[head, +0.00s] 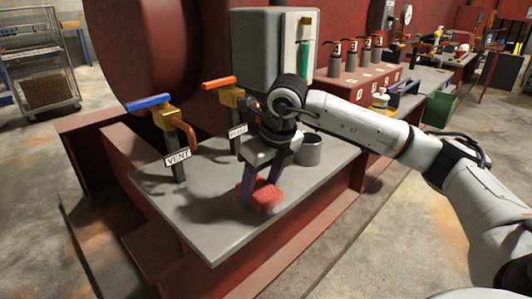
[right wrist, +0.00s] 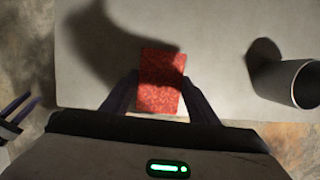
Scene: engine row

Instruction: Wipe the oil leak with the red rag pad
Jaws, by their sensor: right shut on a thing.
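The red rag pad (head: 267,197) is on or just above the grey plate, near its front right. It also shows in the right wrist view (right wrist: 161,80). My right gripper (head: 258,191) points down and is shut on the pad, one finger at each side. Dark patches on the plate around the pad look like shadows of the arm and gripper. I cannot make out the oil leak apart from them. In the right wrist view, part of my left gripper (right wrist: 22,108) shows at the left edge, its dark fingers apart and empty.
The grey plate (head: 215,235) carries a blue-handled valve (head: 150,104) with a VENT tag, an orange-handled valve (head: 222,83) and a grey cup (head: 308,150) close right of my gripper. A grey tank (head: 265,50) stands behind. The plate's front left is clear.

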